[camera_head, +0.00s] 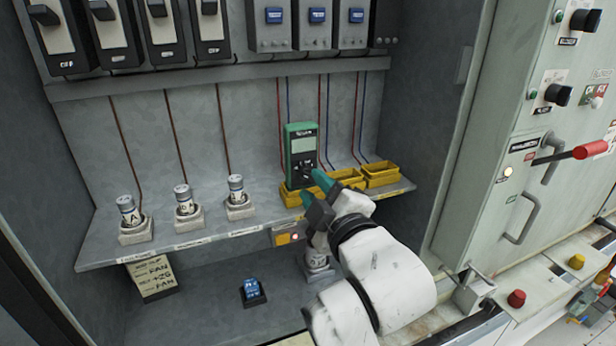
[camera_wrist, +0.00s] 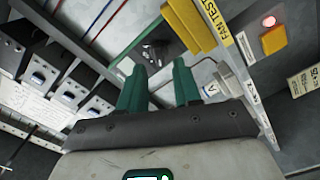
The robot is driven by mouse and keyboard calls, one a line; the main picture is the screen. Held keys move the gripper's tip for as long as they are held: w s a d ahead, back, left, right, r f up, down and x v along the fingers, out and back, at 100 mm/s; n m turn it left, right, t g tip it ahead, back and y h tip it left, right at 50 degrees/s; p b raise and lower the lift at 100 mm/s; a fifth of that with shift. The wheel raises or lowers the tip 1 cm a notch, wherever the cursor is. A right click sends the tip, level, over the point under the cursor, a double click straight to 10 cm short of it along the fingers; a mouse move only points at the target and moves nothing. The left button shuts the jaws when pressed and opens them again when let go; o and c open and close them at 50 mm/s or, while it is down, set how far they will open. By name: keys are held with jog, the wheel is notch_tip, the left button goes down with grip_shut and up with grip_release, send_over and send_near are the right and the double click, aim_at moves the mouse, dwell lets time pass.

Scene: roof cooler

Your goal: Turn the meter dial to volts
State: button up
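The meter (camera_head: 302,146) is a green-edged handheld unit with a grey screen. It stands upright against the back panel, above the yellow trays on the shelf. Its dark dial (camera_head: 304,169) is on the lower face; the setting is too small to read. In the wrist view the meter's dial (camera_wrist: 152,52) shows just beyond the fingertips. My gripper (camera_head: 314,186) has teal fingers and is just in front of the meter, to the lower right of the dial. In the wrist view my gripper (camera_wrist: 158,70) has a clear gap between its fingers, with nothing held.
Yellow trays (camera_head: 381,175) line the shelf's right part. White-based cylinders (camera_head: 186,203) labelled with letters stand to the left. A blue switch (camera_head: 252,290) sits below. Thin wires hang behind.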

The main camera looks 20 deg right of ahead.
aim_at(307, 178)
jog(key=shift+w, duration=1.6)
grip_shut()
